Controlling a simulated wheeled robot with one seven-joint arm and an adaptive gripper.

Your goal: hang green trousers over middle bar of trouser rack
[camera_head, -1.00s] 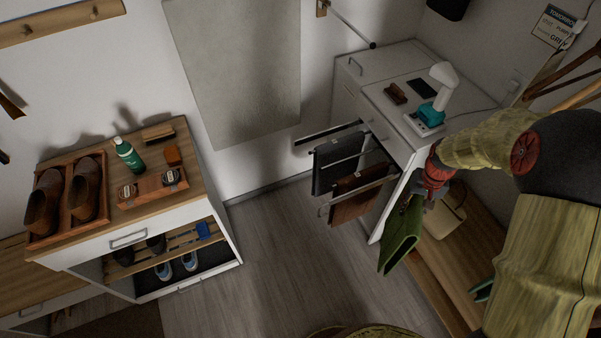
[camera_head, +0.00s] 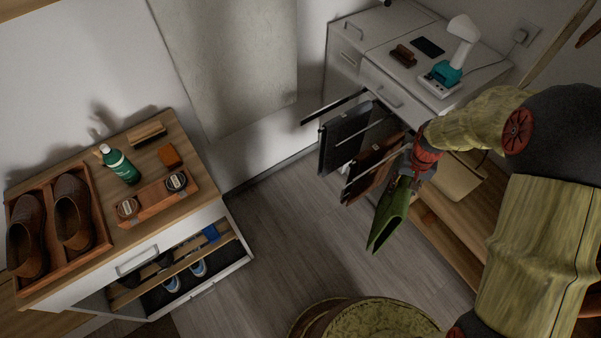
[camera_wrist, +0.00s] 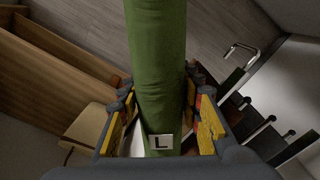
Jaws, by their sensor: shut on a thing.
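The green trousers (camera_head: 388,218) hang folded from my gripper (camera_head: 407,176), beside the near end of the pull-out trouser rack (camera_head: 334,106). In the wrist view, the trousers (camera_wrist: 158,60) run between the yellow finger pads of my gripper (camera_wrist: 165,125), with a white "L" label near the pads. My gripper is shut on them. The rack carries dark grey trousers (camera_head: 343,138) and brown trousers (camera_head: 366,168) on its bars. In the wrist view, dark rack bars (camera_wrist: 264,126) show to the right of the trousers. My arm and gripper partly hide the rack's near end.
A tan bag (camera_head: 462,178) sits on a wooden shelf at the right. A shoe cabinet (camera_head: 190,228) stands at left. The floor (camera_head: 290,235) between is clear.

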